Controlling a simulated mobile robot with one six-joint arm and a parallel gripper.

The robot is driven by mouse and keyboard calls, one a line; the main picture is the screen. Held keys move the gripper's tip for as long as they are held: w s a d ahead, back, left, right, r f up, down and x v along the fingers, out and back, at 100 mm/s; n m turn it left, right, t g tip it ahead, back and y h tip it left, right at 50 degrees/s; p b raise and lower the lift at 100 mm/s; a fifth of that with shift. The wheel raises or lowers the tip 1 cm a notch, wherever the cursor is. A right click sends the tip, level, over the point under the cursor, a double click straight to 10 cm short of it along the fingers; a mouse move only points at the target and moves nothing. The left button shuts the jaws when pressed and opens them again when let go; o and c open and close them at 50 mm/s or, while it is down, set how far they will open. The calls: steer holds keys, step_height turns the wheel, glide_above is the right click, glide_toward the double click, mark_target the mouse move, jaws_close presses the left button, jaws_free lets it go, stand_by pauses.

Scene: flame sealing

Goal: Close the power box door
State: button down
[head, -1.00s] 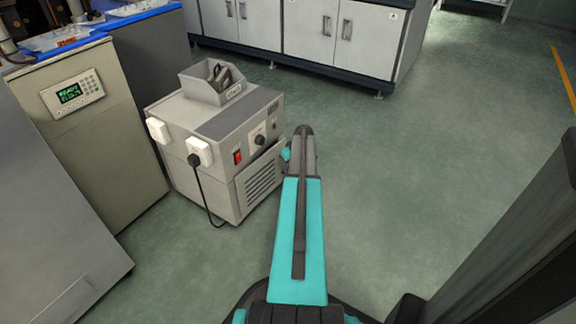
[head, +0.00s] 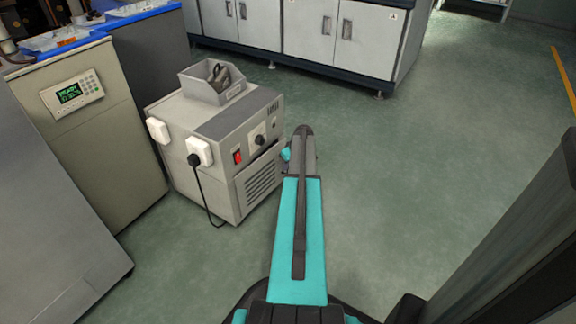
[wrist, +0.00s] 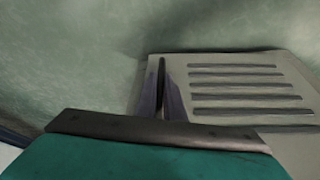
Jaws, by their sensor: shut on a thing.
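The power box (head: 215,140) is a grey cabinet on the floor, left of my arm. Its slatted door (head: 261,187) is on the lower right front face and looks close to the box; whether it is fully flush is unclear. In the wrist view, the slatted door (wrist: 240,92) fills the right side. My gripper (wrist: 162,98) is at the door's left edge, its two dark fingers shut on a narrow dark part there. The grip itself is partly hidden by the fingers. In the head view, my arm hides the fingers.
A tray (head: 213,84) with dark items stands on the box. A beige unit with a display (head: 104,140) stands close at left. White cabinets (head: 300,35) line the back.

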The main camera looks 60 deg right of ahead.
mark_target(282, 172)
steer(key=shift+w, duration=0.1)
steer(key=shift+w+d+r+p, duration=0.1)
steer(key=shift+w+d+p, duration=0.05)
steer(key=shift+w+p, duration=0.5)
steer(key=shift+w+d, duration=0.1)
steer(key=shift+w, duration=0.7)
steer(key=c, duration=1.9)
jaws_free()
steer(key=shift+o, duration=0.2)
steer(key=shift+s+p, duration=0.1)
steer(key=shift+p, duration=0.2)
steer(key=p+v, duration=0.4)
steer(key=v, duration=0.9)
steer(key=shift+s+r+p, duration=0.15)
steer(key=shift+r+p, duration=0.05)
steer(key=shift+p, duration=0.15)
steer(key=shift+s, duration=0.1)
